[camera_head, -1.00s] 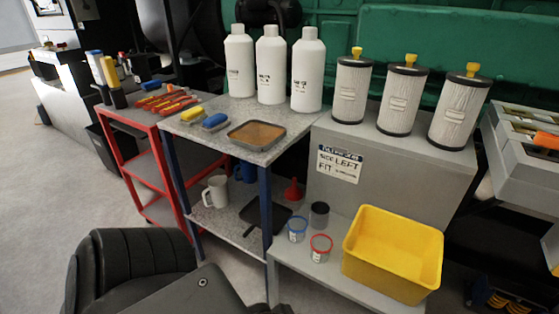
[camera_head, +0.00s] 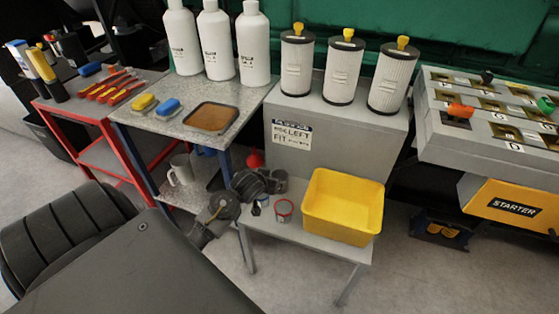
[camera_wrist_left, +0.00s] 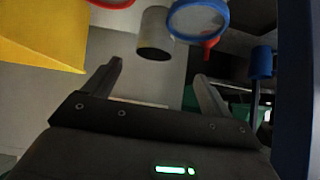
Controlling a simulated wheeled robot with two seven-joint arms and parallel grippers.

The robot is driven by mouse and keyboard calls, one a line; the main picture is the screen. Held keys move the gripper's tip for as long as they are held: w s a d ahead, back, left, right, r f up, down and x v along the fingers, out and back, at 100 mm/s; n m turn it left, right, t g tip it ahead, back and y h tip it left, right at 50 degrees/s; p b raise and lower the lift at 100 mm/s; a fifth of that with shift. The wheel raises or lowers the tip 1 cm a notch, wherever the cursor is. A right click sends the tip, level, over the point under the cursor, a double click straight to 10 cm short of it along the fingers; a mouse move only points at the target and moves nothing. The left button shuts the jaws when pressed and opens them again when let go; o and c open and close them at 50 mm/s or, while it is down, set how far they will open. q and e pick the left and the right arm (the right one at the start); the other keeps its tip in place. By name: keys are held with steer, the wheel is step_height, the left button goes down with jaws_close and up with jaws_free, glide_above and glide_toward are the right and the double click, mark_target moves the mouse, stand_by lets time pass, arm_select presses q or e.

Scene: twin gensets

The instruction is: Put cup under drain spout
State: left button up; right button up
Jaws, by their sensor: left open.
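Three small cups stand on the low grey bench: a red-rimmed cup (camera_head: 283,211), a dark grey cup (camera_head: 279,181), and a blue-rimmed cup (camera_wrist_left: 197,20) that my gripper mostly hides in the head view. The red rim (camera_wrist_left: 112,3) and the grey cup (camera_wrist_left: 154,35) also show in the left wrist view. My left gripper (camera_head: 252,188) is over the left end of the bench, close to these cups. Its fingers (camera_wrist_left: 160,72) are open and apart, with nothing held between them. My right gripper is out of view. I cannot make out a drain spout.
A yellow bin (camera_head: 341,216) stands right of the cups. Filters (camera_head: 342,66) stand on the grey box above.

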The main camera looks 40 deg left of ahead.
mark_target(282, 178)
arm_select(q)
steer(key=shift+w+a+f, duration=0.1)
steer(key=shift+f, duration=0.15)
steer(key=b+x, duration=0.1)
steer(key=x, duration=0.2)
steer(key=b+x, duration=0.1)
steer(key=x, duration=0.6)
steer(key=shift+w+d+r+b, duration=0.15)
steer(key=shift+d+b, duration=0.2)
steer(key=shift+b, duration=0.05)
steer(key=shift+w+a, duration=0.1)
steer(key=shift+w, duration=0.1)
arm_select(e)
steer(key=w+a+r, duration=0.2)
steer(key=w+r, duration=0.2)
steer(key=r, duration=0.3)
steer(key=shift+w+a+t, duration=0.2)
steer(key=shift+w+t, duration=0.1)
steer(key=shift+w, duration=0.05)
arm_select(q)
steer(key=c, duration=1.2)
